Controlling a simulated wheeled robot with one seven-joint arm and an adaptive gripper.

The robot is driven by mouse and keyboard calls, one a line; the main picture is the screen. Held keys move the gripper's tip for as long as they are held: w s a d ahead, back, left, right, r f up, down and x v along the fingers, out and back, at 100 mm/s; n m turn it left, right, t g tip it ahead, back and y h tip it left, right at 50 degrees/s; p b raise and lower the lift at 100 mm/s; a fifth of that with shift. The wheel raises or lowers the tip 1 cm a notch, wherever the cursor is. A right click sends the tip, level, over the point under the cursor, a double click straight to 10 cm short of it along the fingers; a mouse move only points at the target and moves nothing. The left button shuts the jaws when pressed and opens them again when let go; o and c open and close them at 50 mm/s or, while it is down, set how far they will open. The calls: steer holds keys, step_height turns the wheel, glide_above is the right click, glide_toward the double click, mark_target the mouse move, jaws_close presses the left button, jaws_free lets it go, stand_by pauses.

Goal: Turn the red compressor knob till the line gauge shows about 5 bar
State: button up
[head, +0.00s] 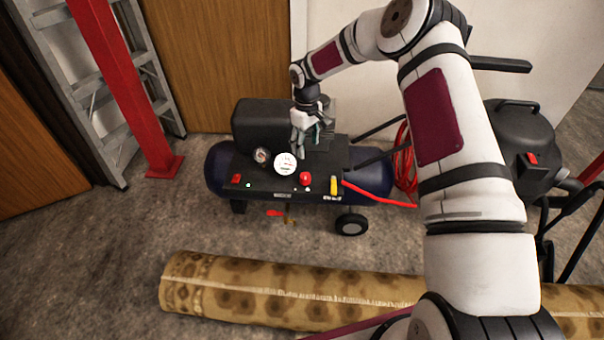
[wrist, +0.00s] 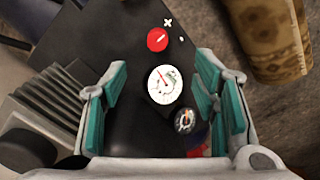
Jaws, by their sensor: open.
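The red knob (head: 305,178) sits on the front panel of the dark blue compressor (head: 212,172). It also shows in the wrist view (wrist: 157,40), with a white pointer mark, beyond the fingertips. The white-faced gauge (head: 285,163) is left of the knob; in the wrist view (wrist: 164,84) it lies between the fingers, its needle thin and its numbers too small to read. A smaller dark gauge (head: 262,156) is further left. My gripper (head: 299,150) is open and empty above the compressor's panel, behind the knob. Its teal-padded fingers (wrist: 165,98) are spread apart, not touching the knob.
A yellow-handled lever (head: 334,185) and a red hose (head: 380,197) are right of the knob. A red switch (head: 236,178) is at the panel's left. A rolled patterned rug (head: 270,293) lies in front. A black vacuum (head: 520,145) stands right; a ladder (head: 95,85) leans left.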

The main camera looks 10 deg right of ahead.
mark_target(305, 176)
steer(key=f+b, duration=0.1)
steer(key=f, duration=0.4)
steer(key=w+f+b, duration=0.1)
steer(key=f+b, duration=0.1)
steer(key=f, duration=0.4)
steer(key=f+b, duration=0.1)
steer(key=f, duration=0.5)
steer(key=shift+w, duration=0.2)
steer(key=c, duration=1.2)
